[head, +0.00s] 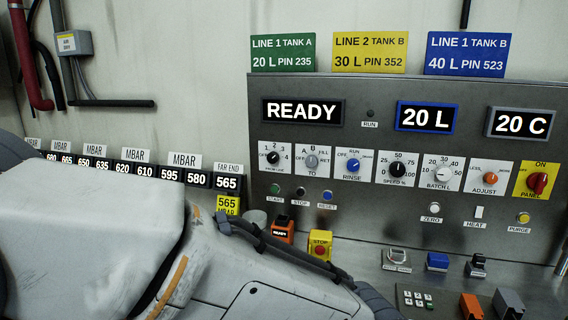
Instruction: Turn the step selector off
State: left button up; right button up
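No knob on the grey control panel (420,222) carries a readable "step" label. The blue knob (353,165) on the rinse plate has "OFF" printed at its upper left. Neither of my grippers shows.
My white arm links fill the lower left foreground. A yellow box with a red stop button (320,244) stands below the panel. Displays read READY (302,111), 20 L (426,118) and 20 C (521,124). Several small devices sit on the lower right ledge.

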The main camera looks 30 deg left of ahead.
aim_at(353, 164)
jog(key=u, duration=1)
jog(key=k, duration=1.25)
jog(key=u, duration=1.2)
jog(key=i, duration=1.5)
jog(key=z, duration=1.1)
jog(key=i, duration=0.65)
jog(key=z, duration=0.7)
